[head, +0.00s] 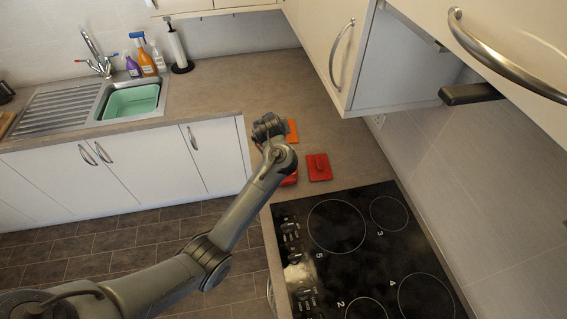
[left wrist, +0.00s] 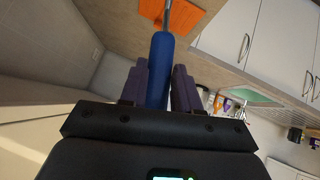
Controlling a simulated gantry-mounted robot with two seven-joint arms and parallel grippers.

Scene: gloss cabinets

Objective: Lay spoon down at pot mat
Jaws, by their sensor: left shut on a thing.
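My left gripper (left wrist: 160,70) is shut on the spoon (left wrist: 160,55), with its fingers on either side of the blue handle. The spoon's thin metal stem points away from the gripper, and its far end is cut off at the top of the left wrist view. An orange mat (left wrist: 205,20) lies on the counter beyond the handle. In the head view my left gripper (head: 268,126) is beside the orange mat (head: 292,130) and partly covers it; the spoon cannot be made out there. My right gripper is not in view.
A red mat (head: 319,172) with a small red piece on it lies nearer the black hob (head: 345,250). Another red thing (head: 290,179) is partly behind my arm. Wall cabinets (head: 330,45) overhang the right side. The counter towards the sink (head: 130,100) is clear.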

